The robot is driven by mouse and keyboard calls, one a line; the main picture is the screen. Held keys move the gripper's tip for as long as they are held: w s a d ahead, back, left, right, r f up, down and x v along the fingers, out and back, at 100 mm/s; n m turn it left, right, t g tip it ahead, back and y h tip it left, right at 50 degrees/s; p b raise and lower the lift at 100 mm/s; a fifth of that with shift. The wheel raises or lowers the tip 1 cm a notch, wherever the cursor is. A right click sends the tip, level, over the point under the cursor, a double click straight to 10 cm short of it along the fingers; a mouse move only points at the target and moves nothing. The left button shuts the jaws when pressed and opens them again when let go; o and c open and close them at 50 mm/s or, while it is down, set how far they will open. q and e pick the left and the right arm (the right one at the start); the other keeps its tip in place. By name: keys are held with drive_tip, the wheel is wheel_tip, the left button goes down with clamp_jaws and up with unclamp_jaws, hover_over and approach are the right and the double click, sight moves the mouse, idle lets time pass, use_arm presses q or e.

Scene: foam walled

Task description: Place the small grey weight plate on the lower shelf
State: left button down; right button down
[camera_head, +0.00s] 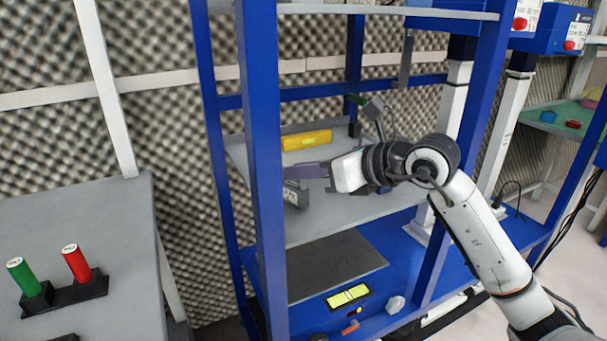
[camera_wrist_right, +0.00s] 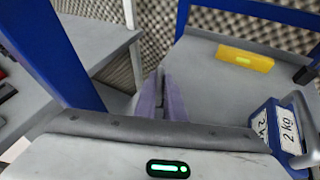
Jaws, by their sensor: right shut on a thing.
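My right gripper (camera_head: 313,170) reaches in from the right over the grey shelf (camera_head: 350,218), its purple fingers pointing left. They also show in the wrist view (camera_wrist_right: 164,100), close together. The small grey weight plate (camera_head: 295,193) appears as a dark grey piece with pale marks just below the fingertips, by the front blue post. The fingers are shut on it; the grip itself is largely hidden. Below is the lower blue shelf (camera_head: 380,287) with a dark grey mat (camera_head: 335,265). My left gripper is not in view.
A yellow box (camera_head: 306,140) lies at the back of the grey shelf. A blue "2 kg" weight with a handle (camera_wrist_right: 285,130) stands close beside the gripper. The front post (camera_head: 262,170) is a near obstacle.

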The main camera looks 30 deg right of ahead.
drive_tip(key=shift+f, duration=0.15)
drive_tip(key=c, duration=2.2)
unclamp_jaws()
drive_tip(key=shift+f, duration=0.15)
drive_tip(key=o, duration=0.4)
drive_tip(key=shift+c, duration=0.2)
drive_tip(key=v, duration=1.2)
drive_tip(key=shift+b, duration=0.4)
